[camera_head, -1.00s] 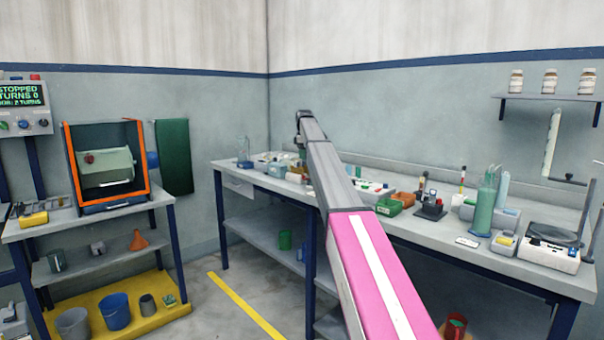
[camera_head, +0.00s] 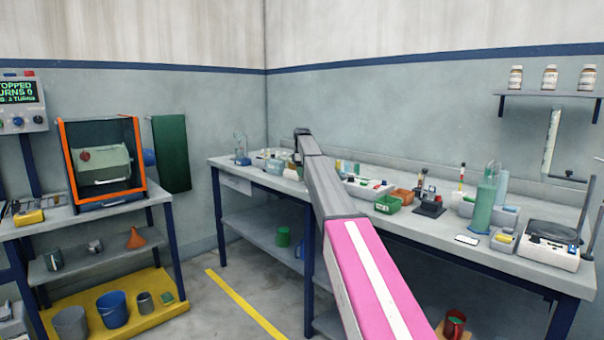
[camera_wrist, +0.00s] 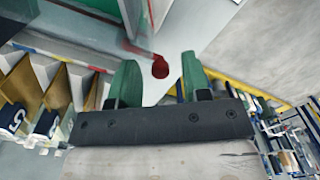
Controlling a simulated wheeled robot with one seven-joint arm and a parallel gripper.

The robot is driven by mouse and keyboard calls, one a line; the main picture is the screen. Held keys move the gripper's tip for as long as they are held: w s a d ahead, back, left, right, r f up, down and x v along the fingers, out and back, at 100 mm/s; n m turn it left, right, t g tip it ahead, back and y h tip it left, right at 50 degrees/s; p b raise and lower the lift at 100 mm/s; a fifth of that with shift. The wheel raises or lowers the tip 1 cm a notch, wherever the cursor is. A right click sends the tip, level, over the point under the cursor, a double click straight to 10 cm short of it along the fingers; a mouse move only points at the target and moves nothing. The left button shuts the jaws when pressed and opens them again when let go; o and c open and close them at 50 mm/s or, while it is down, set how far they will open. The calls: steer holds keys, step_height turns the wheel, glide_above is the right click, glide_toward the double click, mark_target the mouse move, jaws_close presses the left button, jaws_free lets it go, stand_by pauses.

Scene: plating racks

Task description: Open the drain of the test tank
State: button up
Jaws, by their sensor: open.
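My gripper (camera_wrist: 159,62) shows in the wrist view with its two green fingers apart and nothing held between them. A small red knob-like part (camera_wrist: 160,69) shows between the fingertips, on the end of a blurred reddish bar. It looks like the drain handle, but I cannot tell for sure. I cannot tell whether the fingers touch it. A pale, clear-walled body (camera_wrist: 185,20) beside it may be the test tank. In the head view, my arm reaches to the far end of the long bench and hides part of what stands there; the fingertips are not clear.
At left, an orange-framed machine (camera_head: 141,160) stands on a smaller table. Buckets (camera_head: 112,309) stand on a yellow platform. The floor between the tables is clear.

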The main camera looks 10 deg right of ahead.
steer(key=shift+f, duration=0.15)
jaws_close()
